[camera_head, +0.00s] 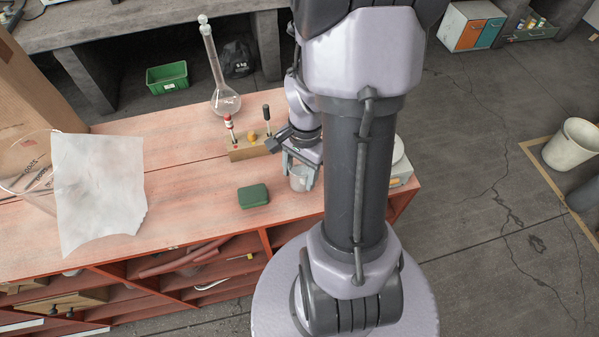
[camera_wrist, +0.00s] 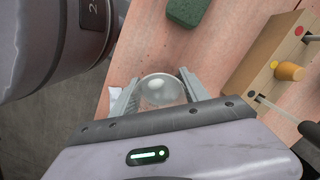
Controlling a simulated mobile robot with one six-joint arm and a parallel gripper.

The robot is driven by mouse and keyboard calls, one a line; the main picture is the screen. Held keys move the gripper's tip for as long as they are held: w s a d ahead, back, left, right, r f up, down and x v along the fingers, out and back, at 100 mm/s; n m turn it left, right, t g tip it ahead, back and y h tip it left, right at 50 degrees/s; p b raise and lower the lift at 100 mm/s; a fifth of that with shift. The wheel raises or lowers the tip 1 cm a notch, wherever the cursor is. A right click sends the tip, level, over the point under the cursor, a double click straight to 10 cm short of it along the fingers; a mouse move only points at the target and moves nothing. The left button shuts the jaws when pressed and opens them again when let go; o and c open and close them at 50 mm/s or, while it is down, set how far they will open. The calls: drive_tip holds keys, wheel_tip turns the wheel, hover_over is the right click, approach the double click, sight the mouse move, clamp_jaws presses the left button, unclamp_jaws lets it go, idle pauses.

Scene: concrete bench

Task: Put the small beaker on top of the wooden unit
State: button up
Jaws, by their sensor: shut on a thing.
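The small beaker (camera_head: 300,179) is clear glass and sits between the fingers of my gripper (camera_head: 301,173). My gripper is shut on it, with one finger on each side. The wrist view also shows the beaker (camera_wrist: 161,91) between the fingers of my gripper (camera_wrist: 155,93). The wooden unit (camera_head: 188,201) is a reddish cabinet with a flat top and open shelves in front. The beaker is over the right part of this top; I cannot tell whether its base touches it. My arm hides part of the unit's right end.
A green block (camera_head: 253,196) lies left of the beaker. A round flask (camera_head: 225,100) stands farther back. A white sheet (camera_head: 98,190) and a large glass vessel (camera_head: 28,178) are at left.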

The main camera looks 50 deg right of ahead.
drive_tip(key=o, duration=1.5)
wheel_tip(320, 180, up, 12)
drive_tip(key=d+p, duration=0.1)
drive_tip(key=p, duration=0.5)
drive_tip(key=w+a+r+n+t, duration=0.2)
drive_tip(key=w+a+r+n, duration=0.1)
drive_tip(key=a+r, duration=0.3)
drive_tip(key=s+a+r+n+t, duration=0.45)
drive_tip(key=a+r+n, duration=0.5)
drive_tip(key=a, duration=0.55)
drive_tip(key=shift+g+y, duration=0.25)
drive_tip(key=shift+y, duration=0.05)
drive_tip(key=f+b, duration=0.2)
drive_tip(key=b, duration=0.1)
drive_tip(key=f+b, duration=0.3)
drive_tip(key=shift+s+a+f, duration=0.15)
drive_tip(key=shift+a+f, duration=0.05)
